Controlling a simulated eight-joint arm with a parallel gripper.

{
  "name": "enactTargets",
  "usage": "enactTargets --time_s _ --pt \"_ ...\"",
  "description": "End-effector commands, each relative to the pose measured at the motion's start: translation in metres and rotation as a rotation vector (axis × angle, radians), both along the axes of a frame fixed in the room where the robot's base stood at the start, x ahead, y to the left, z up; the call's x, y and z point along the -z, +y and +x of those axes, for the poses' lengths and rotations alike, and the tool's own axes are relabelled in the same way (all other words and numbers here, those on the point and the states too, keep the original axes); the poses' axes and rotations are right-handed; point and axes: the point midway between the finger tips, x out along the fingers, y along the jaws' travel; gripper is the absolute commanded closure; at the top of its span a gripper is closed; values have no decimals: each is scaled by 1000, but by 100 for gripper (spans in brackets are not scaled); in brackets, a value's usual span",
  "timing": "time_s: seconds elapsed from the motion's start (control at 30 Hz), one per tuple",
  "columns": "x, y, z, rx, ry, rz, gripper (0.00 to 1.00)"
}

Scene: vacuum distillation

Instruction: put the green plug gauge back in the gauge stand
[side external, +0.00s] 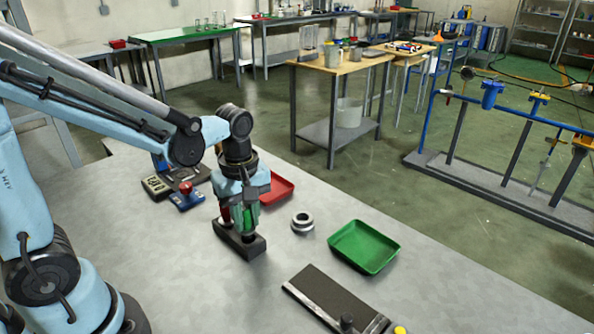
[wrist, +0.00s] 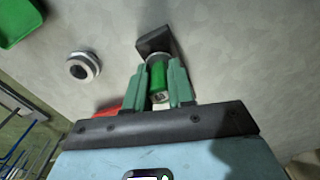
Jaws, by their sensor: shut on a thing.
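My gripper (wrist: 160,72) is shut on the green plug gauge (wrist: 158,76), which stands between the two green fingers. In the side view the gripper points straight down and the green gauge (side external: 251,218) is upright and partly hidden by the fingers. The dark gauge stand (side external: 235,242) sits on the bench right below it, and it also shows in the wrist view (wrist: 153,44). The gauge's lower end is at or just over the stand's right part; I cannot tell whether it is in a hole. A red-topped piece (side external: 224,212) stands at the stand's left end.
A metal ring (side external: 302,222) and a green tray (side external: 364,247) lie to the right. A red tray (side external: 276,187) is behind the gripper. Instruments with a red knob (side external: 185,189) stand behind left. A dark plate fixture (side external: 328,296) lies at the front right. Bench between is clear.

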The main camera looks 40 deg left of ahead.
Motion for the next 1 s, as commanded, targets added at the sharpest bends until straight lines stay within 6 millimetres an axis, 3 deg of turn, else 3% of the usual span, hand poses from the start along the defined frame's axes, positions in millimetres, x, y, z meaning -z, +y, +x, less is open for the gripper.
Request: enactTargets --time_s 1.0 --pt "9 0 0 0 0 0 100"
